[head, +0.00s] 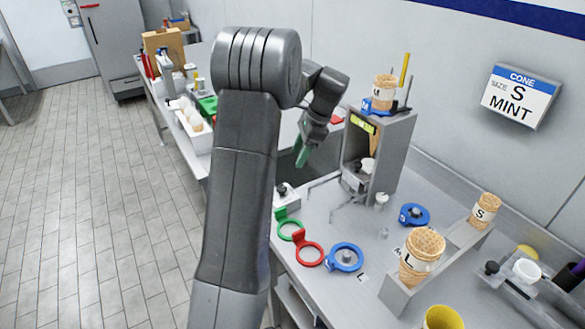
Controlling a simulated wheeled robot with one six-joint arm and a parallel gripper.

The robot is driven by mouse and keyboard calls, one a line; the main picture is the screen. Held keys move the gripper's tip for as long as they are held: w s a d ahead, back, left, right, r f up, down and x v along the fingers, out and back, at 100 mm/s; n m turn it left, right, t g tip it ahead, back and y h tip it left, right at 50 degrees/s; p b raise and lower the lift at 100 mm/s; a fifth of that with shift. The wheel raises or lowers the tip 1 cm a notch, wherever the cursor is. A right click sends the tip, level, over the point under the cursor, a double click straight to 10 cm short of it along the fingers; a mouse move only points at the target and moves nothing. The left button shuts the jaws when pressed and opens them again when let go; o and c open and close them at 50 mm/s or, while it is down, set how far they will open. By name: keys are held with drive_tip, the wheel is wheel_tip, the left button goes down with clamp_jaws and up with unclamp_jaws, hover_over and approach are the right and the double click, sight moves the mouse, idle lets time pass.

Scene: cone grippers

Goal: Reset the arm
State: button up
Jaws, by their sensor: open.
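My arm rises through the middle of the head view, bends at the top and reaches down to the right. My gripper (304,148) hangs above the dark recess in the counter, left of the grey dispenser box (396,150). It is open, and a green part shows at its tip. I see nothing held in it, though the jaws are small here. Green (290,230), red (309,253) and blue (345,258) ring-shaped cone grippers lie in a row on the counter below it.
A rack (400,294) holds cones marked L (420,257) and S (485,210). A blue holder (414,215) lies near it. A cone (384,90) stands on the dispenser box. A wall sign (520,95) reads "CONE SIZE S MINT". The tiled floor (100,200) at left is clear.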

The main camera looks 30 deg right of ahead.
sight(282, 187)
drive_tip(key=shift+v, duration=0.85)
drive_tip(key=shift+f, duration=0.15)
drive_tip(key=p+x, duration=0.1)
drive_tip(key=x, duration=1.2)
drive_tip(key=shift+w+a+f, duration=0.1)
drive_tip(key=shift+a+f, duration=0.05)
drive_tip(key=shift+f, duration=0.15)
